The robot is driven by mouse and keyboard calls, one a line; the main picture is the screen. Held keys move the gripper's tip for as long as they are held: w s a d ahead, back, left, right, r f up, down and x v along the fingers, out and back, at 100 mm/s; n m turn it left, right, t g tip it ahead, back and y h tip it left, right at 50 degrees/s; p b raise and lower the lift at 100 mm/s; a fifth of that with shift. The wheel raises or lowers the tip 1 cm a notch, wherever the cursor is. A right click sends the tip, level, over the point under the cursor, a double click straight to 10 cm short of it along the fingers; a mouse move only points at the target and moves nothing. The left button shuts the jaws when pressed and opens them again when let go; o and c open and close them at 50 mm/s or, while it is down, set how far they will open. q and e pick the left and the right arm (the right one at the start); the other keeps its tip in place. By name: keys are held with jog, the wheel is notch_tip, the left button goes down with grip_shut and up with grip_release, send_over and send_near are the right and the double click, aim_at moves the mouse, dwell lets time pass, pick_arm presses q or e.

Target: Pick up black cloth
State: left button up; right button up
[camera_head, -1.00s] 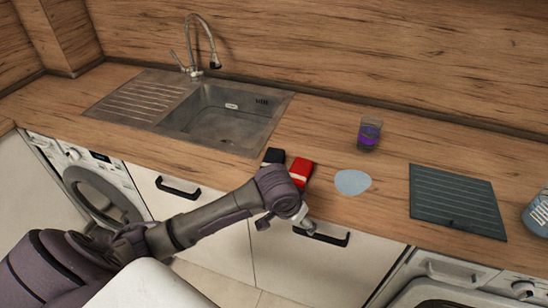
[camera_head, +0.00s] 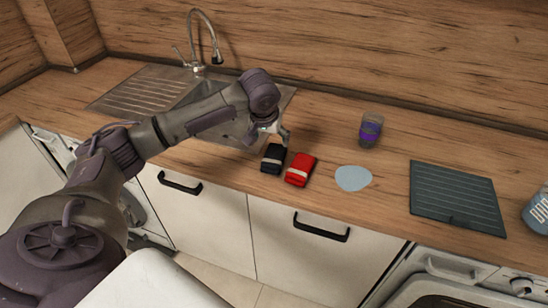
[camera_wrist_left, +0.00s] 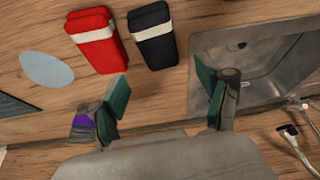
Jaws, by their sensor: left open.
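The black cloth (camera_head: 273,158) is folded with a pale band and lies on the wooden counter in front of the sink. It also shows in the left wrist view (camera_wrist_left: 153,40), at the top middle. My left gripper (camera_head: 268,137) is above the counter's sink side, just behind the black cloth in the head view. In the left wrist view its two green-padded fingers (camera_wrist_left: 162,103) are apart with nothing between them, and the cloth lies beyond them. My right gripper is not in view.
A red cloth (camera_head: 300,170) lies close to the right of the black one. A pale blue round mat (camera_head: 352,178), a purple-banded glass (camera_head: 370,130) and a dark ridged board (camera_head: 455,199) are farther right. The sink (camera_head: 205,95) is behind left.

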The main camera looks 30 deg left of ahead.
aim_at(274, 155)
pick_arm(q)
jog(key=x, duration=0.5)
jog(key=p+x, duration=0.1)
jog(key=x, duration=0.1)
jog(key=p+x, duration=0.1)
jog(key=x, duration=0.2)
jog(key=shift+s+d, duration=0.15)
jog(key=shift+s, duration=0.1)
jog(key=shift+w+f, duration=0.15)
jog(key=shift+f, duration=0.15)
jog(key=shift+f, duration=0.1)
jog(key=shift+f, duration=0.1)
jog(key=c, duration=0.9)
